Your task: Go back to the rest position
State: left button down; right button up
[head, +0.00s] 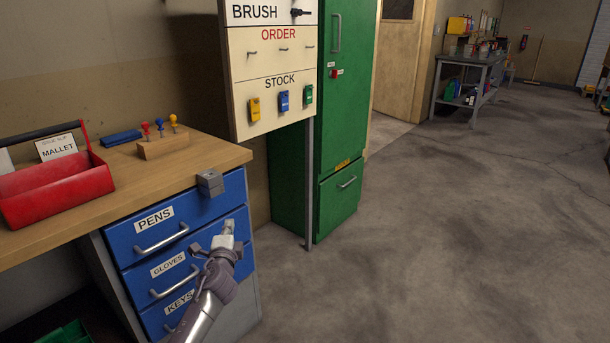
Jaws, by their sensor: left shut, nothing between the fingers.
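My left gripper (229,229) is shut and empty. It is in front of the blue drawer unit (190,212), near the right end of the drawer labelled PENS. From this one view I cannot tell whether its tips touch the drawer front. My left arm comes up from the bottom of the picture. The drawers labelled PENS, GLOVES and KEYS look closed. My right gripper is not in view.
A green cabinet (342,130) stands beyond the drawers. The floor (450,240) to the right is clear.

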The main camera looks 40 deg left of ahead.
pick_arm(q)
jog(key=s+d+f+n+g+h, duration=0.1)
jog(key=s+d+f+g+h, duration=0.15)
jog(key=d+f, duration=0.5)
jog(key=s+d+f+n+g+h, duration=0.15)
jog(key=s+d+f, duration=0.25)
jog(key=f, duration=0.7)
jog(key=s+d+f+n+g+h, duration=0.2)
jog(key=s+d+f, duration=0.3)
jog(key=f, duration=0.5)
jog(key=s+d+f+n+g+h, duration=0.2)
jog(key=s+d+f+g+h, duration=0.1)
jog(key=s+d+f, duration=0.75)
jog(key=s+d+f+n+g+h, duration=0.1)
jog(key=s+d+f+g+h, duration=0.2)
jog(key=s+d, duration=0.7)
jog(key=s+r+p, duration=0.1)
jog(key=s+p, duration=1.3)
jog(key=p, duration=0.1)
jog(key=shift+a+g, duration=0.25)
jog(key=shift+g, duration=0.15)
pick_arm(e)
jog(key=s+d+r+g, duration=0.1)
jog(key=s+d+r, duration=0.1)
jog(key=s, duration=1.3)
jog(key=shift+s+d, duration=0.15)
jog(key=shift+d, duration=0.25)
pick_arm(q)
jog(key=shift+s+r, duration=0.1)
jog(key=shift+s, duration=0.05)
